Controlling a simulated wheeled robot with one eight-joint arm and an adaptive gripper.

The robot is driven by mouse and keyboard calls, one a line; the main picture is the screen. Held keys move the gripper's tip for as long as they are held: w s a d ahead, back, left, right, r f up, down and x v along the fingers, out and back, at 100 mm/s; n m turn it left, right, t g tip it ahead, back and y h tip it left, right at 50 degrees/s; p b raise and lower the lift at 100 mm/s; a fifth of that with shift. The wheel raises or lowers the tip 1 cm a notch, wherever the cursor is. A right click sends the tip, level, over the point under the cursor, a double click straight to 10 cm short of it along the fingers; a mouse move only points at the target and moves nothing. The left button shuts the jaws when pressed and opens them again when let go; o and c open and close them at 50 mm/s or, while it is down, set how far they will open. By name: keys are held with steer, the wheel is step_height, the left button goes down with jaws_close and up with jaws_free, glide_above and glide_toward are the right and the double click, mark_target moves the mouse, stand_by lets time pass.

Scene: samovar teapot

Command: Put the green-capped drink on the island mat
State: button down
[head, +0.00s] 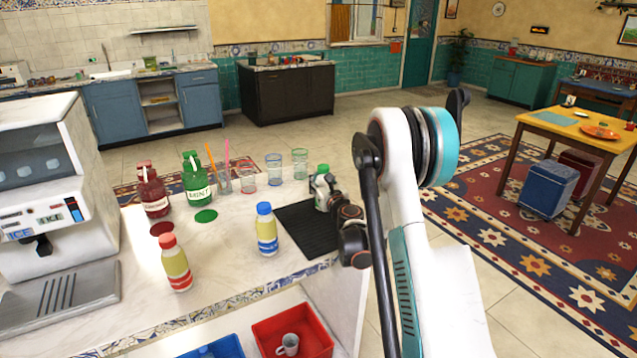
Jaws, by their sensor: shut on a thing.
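The green-capped drink (321,182) is a small bottle with a green cap at the right end of the white island counter. My gripper (330,190) is shut on it, reaching in from the right. The bottle is upright, over the far right part of the black ribbed mat (297,228). I cannot tell whether its base touches the mat, as my gripper and wrist hide part of it.
A blue-capped bottle (266,230) stands just left of the mat. A red-capped bottle (176,263), red (153,192) and green (197,181) syrup bottles, several glasses and an ice machine (45,175) stand further left. The mat's front and middle are bare.

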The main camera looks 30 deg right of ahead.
steer(key=c, duration=1)
jaws_free()
steer(key=shift+o, duration=0.2)
steer(key=shift+r, duration=0.1)
steer(key=s, duration=0.4)
steer(key=s+a+p, duration=0.1)
steer(key=s, duration=0.7)
steer(key=shift+a, duration=0.25)
